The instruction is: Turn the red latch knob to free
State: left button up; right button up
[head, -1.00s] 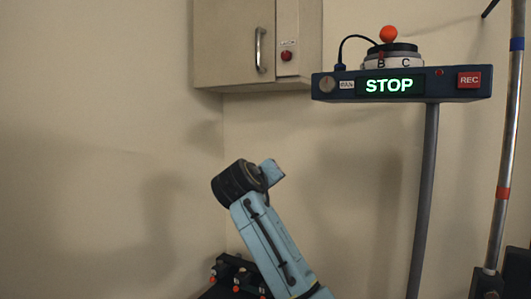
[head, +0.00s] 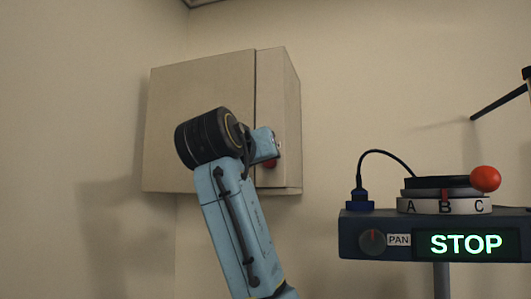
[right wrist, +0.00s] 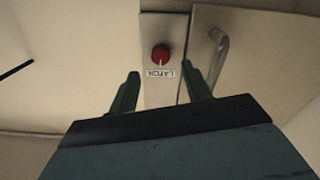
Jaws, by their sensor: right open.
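The red latch knob (right wrist: 161,54) sits on the cabinet's narrow side panel in the right wrist view, with a white mark pointing at its upside-down LATCH label (right wrist: 160,73). My right gripper (right wrist: 161,86) is open and empty. Its two green fingers stand apart on either side of the label, and the knob shows beyond them, apparently untouched. In the head view the knob (head: 270,163) is partly hidden by my arm, and the fingers are hidden there. The cabinet (head: 205,90) hangs on the wall. My left gripper is not in view.
The cabinet's bar handle (right wrist: 219,55) is close to the right finger in the right wrist view. A control box (head: 390,240) reading STOP stands at right, with an A-B-C dial (head: 445,205), a red ball (head: 485,179) and a cable. A dark rod (head: 500,102) juts in at upper right.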

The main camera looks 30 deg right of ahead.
aim_at(270, 162)
jog(key=p+x, duration=0.1)
jog(key=x, duration=0.4)
jog(key=shift+w+p, duration=0.2)
jog(key=shift+p, duration=0.1)
jog(key=c, duration=1)
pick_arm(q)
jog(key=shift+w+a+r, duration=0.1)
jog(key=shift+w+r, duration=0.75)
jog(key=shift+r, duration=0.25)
